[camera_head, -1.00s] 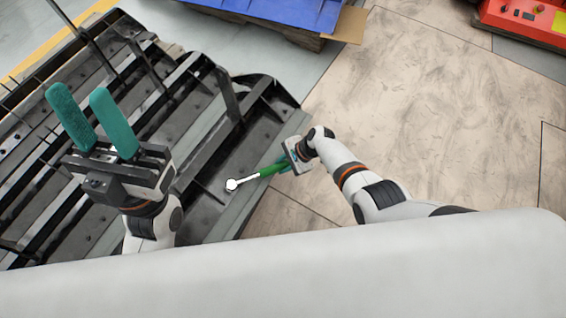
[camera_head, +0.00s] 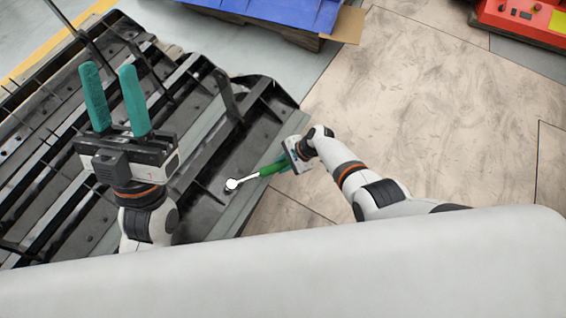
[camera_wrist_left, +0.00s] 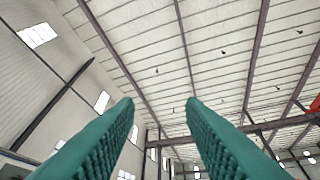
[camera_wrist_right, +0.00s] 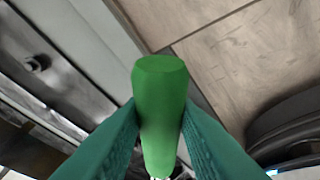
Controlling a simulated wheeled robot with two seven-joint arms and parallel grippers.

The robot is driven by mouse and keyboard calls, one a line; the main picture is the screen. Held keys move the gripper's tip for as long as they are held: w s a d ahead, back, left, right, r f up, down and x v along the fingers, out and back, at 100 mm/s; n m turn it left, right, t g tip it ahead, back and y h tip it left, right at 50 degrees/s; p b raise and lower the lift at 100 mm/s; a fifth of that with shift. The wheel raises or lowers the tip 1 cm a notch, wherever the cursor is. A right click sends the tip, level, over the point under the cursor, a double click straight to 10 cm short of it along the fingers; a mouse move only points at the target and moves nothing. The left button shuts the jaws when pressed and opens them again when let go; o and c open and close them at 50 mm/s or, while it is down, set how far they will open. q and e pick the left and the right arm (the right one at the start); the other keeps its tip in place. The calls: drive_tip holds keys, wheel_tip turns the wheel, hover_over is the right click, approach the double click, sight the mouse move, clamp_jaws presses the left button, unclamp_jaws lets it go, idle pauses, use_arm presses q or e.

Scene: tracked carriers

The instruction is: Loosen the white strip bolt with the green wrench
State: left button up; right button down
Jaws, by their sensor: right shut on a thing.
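The green-handled wrench (camera_head: 268,170) is in my right gripper (camera_head: 287,160), which is shut on its handle. Its pale shaft runs left to a round white head (camera_head: 232,184) over the black carrier (camera_head: 262,100). In the right wrist view the green handle (camera_wrist_right: 160,105) stands between the teal fingers. The white strip bolt cannot be told apart under the wrench head; whether the head sits on it is unclear. My left gripper (camera_head: 117,100) is raised over the carrier's left part, open and empty, its teal fingers apart and pointing up; the left wrist view shows only roof between them (camera_wrist_left: 165,110).
The black carrier has ribs, slots and upright posts. A blue bin (camera_head: 290,12) on a wooden pallet stands at the back. A red machine (camera_head: 525,20) is at the far right. The tiled floor (camera_head: 430,100) right of the carrier is clear.

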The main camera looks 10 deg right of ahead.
drive_tip(key=shift+r+p, duration=0.4)
drive_tip(key=shift+s+d+r+p, duration=0.1)
drive_tip(key=shift+d+r+p, duration=0.1)
drive_tip(key=shift+r+p, duration=0.3)
drive_tip(key=shift+s+d+r+p, duration=0.1)
drive_tip(key=shift+r+p, duration=0.2)
drive_tip(key=shift+p, duration=0.2)
use_arm(q)
drive_tip(key=w+f+g+y, duration=0.3)
drive_tip(key=w+f+g, duration=0.4)
drive_tip(key=f, duration=0.1)
drive_tip(key=shift+w+d+g, duration=0.25)
drive_tip(key=shift+d+g, duration=0.1)
drive_tip(key=shift+g, duration=0.05)
